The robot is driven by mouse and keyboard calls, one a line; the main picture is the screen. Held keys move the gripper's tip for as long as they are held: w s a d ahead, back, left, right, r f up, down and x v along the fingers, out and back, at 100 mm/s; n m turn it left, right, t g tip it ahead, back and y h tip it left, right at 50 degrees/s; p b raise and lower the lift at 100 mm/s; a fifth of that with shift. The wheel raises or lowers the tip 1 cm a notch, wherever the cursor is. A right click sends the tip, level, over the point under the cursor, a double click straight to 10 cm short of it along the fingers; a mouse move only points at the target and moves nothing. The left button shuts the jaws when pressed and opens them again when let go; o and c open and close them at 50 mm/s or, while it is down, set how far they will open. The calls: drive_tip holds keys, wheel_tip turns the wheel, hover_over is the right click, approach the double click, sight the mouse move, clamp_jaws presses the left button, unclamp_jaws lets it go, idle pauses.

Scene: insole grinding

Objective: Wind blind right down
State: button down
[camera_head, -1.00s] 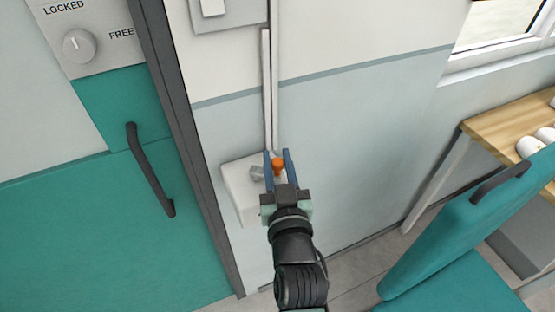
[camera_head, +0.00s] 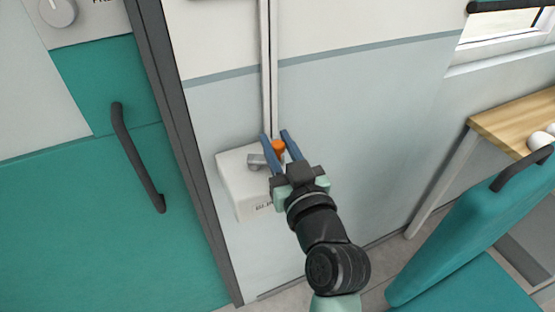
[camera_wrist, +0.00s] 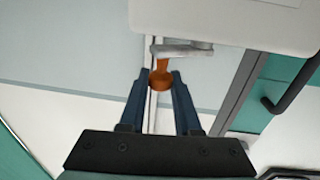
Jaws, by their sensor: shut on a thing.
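The white crank box (camera_head: 240,188) is fixed to the wall beside the door frame. A grey crank arm (camera_head: 258,161) sticks out from it and ends in an orange knob (camera_head: 279,146). My gripper (camera_head: 275,137) is shut on the orange knob, a blue finger on each side. In the wrist view the knob (camera_wrist: 161,80) sits between the fingertips (camera_wrist: 160,78), with the grey crank arm (camera_wrist: 182,50) behind it.
A teal door (camera_head: 80,220) with a dark handle (camera_head: 135,160) is at left. A teal chair (camera_head: 450,230) and a wooden table (camera_head: 510,120) stand at right. A white vertical channel (camera_head: 269,80) runs up the wall above the box.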

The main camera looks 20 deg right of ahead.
drive_tip(key=shift+w+d+f+n+y+b, duration=0.15)
drive_tip(key=shift+w+n+y+b, duration=0.15)
drive_tip(key=shift+n+y+b, duration=0.65)
drive_tip(key=shift+w+d+f+n+y+b, duration=0.2)
drive_tip(key=shift+n+y+b, duration=0.25)
drive_tip(key=shift+y+b, duration=1)
drive_tip(key=shift+w+a+r+n+g+y+b, duration=0.1)
drive_tip(key=shift+w+n+g+y+b, duration=0.15)
drive_tip(key=shift+n+y+b, duration=0.35)
drive_tip(key=shift+w+d+r+n+g+y+b, duration=0.1)
drive_tip(key=shift+n+g+y+b, duration=0.3)
drive_tip(key=shift+y, duration=0.25)
drive_tip(key=shift+w+a+r+n+g+y+b, duration=0.1)
drive_tip(key=shift+w+n+g+y+b, duration=0.1)
drive_tip(key=shift+n+y+b, duration=0.3)
drive_tip(key=shift+y, duration=0.25)
drive_tip(key=c, duration=0.6)
unclamp_jaws()
drive_tip(key=shift+w, duration=0.1)
drive_tip(key=v, duration=1.3)
